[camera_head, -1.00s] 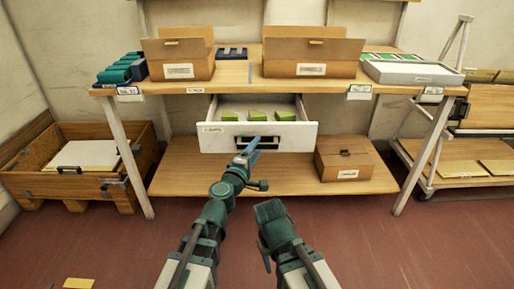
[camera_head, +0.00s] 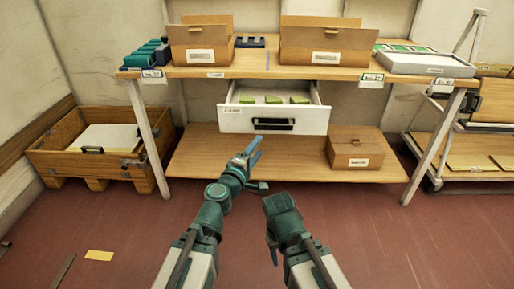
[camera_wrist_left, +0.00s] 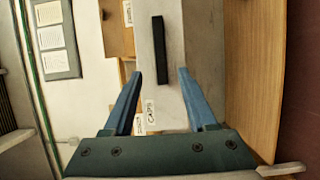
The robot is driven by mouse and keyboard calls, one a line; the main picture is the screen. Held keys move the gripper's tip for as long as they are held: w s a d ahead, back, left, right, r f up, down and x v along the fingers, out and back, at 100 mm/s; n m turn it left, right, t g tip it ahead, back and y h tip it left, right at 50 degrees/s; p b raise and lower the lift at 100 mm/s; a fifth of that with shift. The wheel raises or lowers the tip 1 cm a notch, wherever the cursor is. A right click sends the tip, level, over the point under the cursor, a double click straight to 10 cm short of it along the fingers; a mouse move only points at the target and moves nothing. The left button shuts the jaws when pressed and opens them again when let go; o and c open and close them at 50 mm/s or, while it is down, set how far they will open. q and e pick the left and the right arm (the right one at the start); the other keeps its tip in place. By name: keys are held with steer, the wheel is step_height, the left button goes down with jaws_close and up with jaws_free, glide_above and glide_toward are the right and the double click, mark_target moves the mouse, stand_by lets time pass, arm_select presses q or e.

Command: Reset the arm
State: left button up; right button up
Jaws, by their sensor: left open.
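My left gripper (camera_head: 252,152) is open and empty in the head view, in front of and below the open white drawer (camera_head: 232,119). In the left wrist view its two blue fingers (camera_wrist_left: 158,95) stand apart, with the drawer front (camera_wrist_left: 172,108) and its black handle (camera_wrist_left: 160,50) beyond them. The fingers are apart from the handle. My right arm (camera_head: 285,225) is folded at the middle bottom of the head view; its fingertips cannot be made out. The drawer holds green blocks (camera_head: 272,99).
The workbench (camera_head: 225,72) carries two cardboard boxes (camera_head: 202,56) (camera_head: 325,58), and a grey tray (camera_head: 425,65). A closed box (camera_head: 355,148) stands on the lower shelf (camera_head: 290,170). A wooden crate (camera_head: 60,158) is at left, a cart (camera_head: 470,150) at right.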

arm_select(q)
steer(key=s+f+m+g, duration=0.3)
steer(key=f+m+g, duration=0.2)
steer(key=f+m, duration=0.15)
steer(key=s+f+m+g, duration=0.4)
steer(key=f+m, duration=0.1)
steer(key=f, duration=0.2)
steer(key=s+a+f+m+g+y, duration=0.1)
steer(key=s+a+f+g+y, duration=0.35)
steer(key=a, duration=0.25)
steer(key=s+a+f+m+g+y, duration=0.1)
steer(key=s+a+f+g+y, duration=0.25)
steer(key=s+a, duration=0.35)
steer(key=s+d+m, duration=0.4)
steer(key=d, duration=0.6)
step_height(320, 180, up, 33)
steer(key=p, duration=3.3)
steer(key=shift+r+p, duration=0.15)
steer(key=shift+p, duration=0.15)
